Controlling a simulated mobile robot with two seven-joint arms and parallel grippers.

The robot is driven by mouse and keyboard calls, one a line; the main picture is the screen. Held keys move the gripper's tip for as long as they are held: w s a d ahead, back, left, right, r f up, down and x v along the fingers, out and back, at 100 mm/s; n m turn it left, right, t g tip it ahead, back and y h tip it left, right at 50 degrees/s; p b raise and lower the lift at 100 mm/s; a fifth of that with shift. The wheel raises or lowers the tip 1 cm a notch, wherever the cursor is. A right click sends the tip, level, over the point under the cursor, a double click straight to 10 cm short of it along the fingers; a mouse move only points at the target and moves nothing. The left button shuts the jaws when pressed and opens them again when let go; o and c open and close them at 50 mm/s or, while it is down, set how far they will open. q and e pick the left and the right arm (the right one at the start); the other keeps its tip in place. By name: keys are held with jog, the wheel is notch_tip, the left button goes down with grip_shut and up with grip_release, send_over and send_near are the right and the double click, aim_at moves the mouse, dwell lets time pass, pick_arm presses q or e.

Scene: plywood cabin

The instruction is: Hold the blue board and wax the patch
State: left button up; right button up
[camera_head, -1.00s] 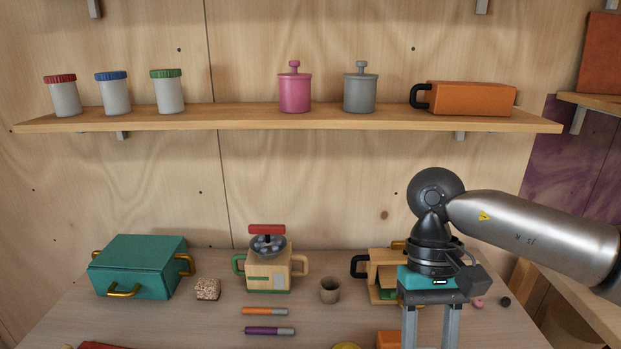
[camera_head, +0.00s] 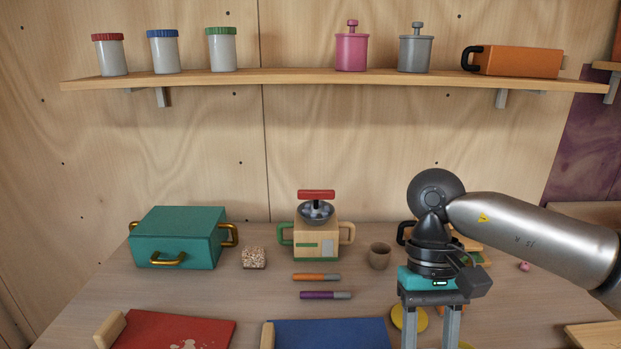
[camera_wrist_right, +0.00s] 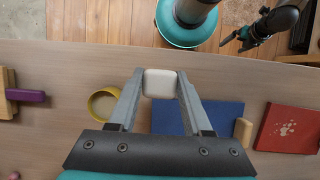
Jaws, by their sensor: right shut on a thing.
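The blue board (camera_head: 335,333) lies flat at the table's front edge, with a wooden grip (camera_head: 267,335) at its left end. It also shows in the right wrist view (camera_wrist_right: 225,116); no patch is visible on its exposed part. My right gripper (camera_head: 433,345) is right of the board in the head view, its fingertips cut off. In the right wrist view my right gripper (camera_wrist_right: 160,84) is shut on a whitish block (camera_wrist_right: 160,83). My left gripper is outside the head view; a dark arm end, apparently my left gripper (camera_wrist_right: 228,40), shows small in the wrist view.
A red board (camera_head: 170,331) with a pale patch (camera_head: 187,344) lies left of the blue one. A yellow round container (camera_wrist_right: 103,103) sits beside my right gripper. Behind are two markers, a cup (camera_head: 379,256), a teal box (camera_head: 178,237) and a machine (camera_head: 316,240).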

notch_tip(320, 180, down, 5)
jog(key=b, duration=0.4)
jog(key=shift+r, duration=0.1)
pick_arm(q)
notch_tip(320, 180, up, 8)
jog(key=w, duration=0.2)
pick_arm(e)
jog(key=shift+f+b, duration=0.3)
pick_arm(q)
jog(key=s+a+f+b, duration=0.1)
jog(key=s+f, duration=0.1)
jog(key=f, duration=0.9)
jog(key=s+a+f, duration=0.1)
jog(key=s+f, duration=0.1)
jog(key=f, duration=0.9)
jog(key=shift+s+a+f+b, duration=0.25)
jog(key=shift+f+b, duration=0.1)
jog(key=shift+b, duration=0.05)
pick_arm(e)
jog(key=shift+f, duration=0.85)
pick_arm(q)
jog(key=shift+c, duration=0.2)
